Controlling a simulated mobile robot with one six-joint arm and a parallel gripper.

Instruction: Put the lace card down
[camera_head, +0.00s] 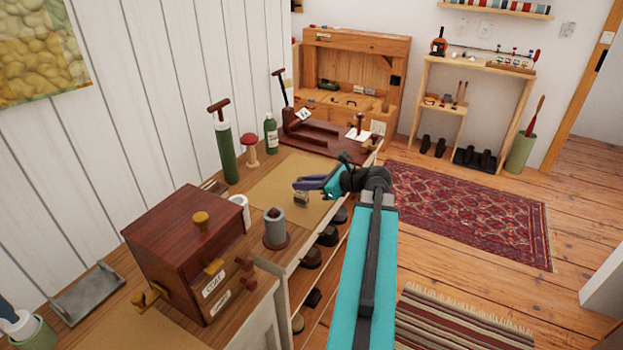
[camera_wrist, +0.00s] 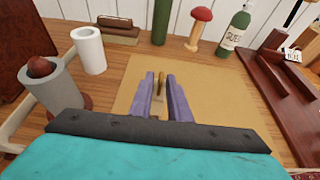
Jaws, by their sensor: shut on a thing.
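My gripper (camera_head: 309,184) has purple fingers and hangs above a tan mat (camera_head: 268,189) on the wooden bench. In the wrist view, the two fingers (camera_wrist: 159,92) are shut on a narrow, brownish-gold thing, which I take to be the lace card (camera_wrist: 159,78). It is seen nearly edge-on and is partly hidden by the fingers. In the head view, a small pale piece (camera_head: 301,198) shows just under the fingertips. The mat (camera_wrist: 205,78) also lies below and beyond the fingers in the wrist view. I cannot tell whether the card touches the mat.
The mat around my fingers is clear.

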